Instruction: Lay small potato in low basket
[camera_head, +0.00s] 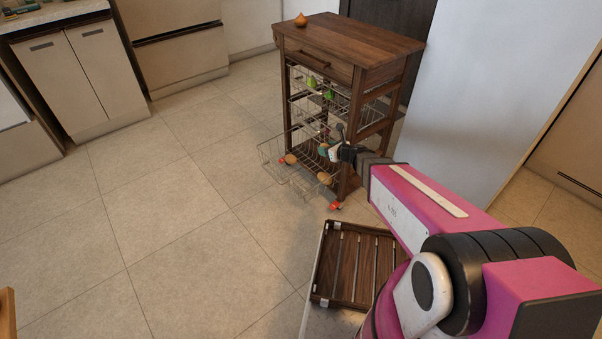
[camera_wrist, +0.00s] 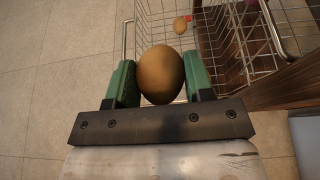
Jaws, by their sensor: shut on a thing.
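My gripper (camera_wrist: 160,90) is shut on a small brown potato (camera_wrist: 161,72), held between its green fingertips. In the head view my gripper (camera_head: 335,150) is small, at the front right of the wooden cart. The low wire basket (camera_head: 268,157) is pulled out from the bottom of the cart. In the wrist view the basket (camera_wrist: 150,22) lies below and beyond the held potato. Another brown potato (camera_wrist: 180,25) lies in it. In the head view brown potatoes (camera_head: 291,159) (camera_head: 324,178) show in the basket. The held potato is hard to make out there.
The wooden cart (camera_head: 345,45) has upper wire baskets with green produce (camera_head: 311,84) and an onion-like item (camera_head: 300,19) on top. The tiled floor to the left is clear.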

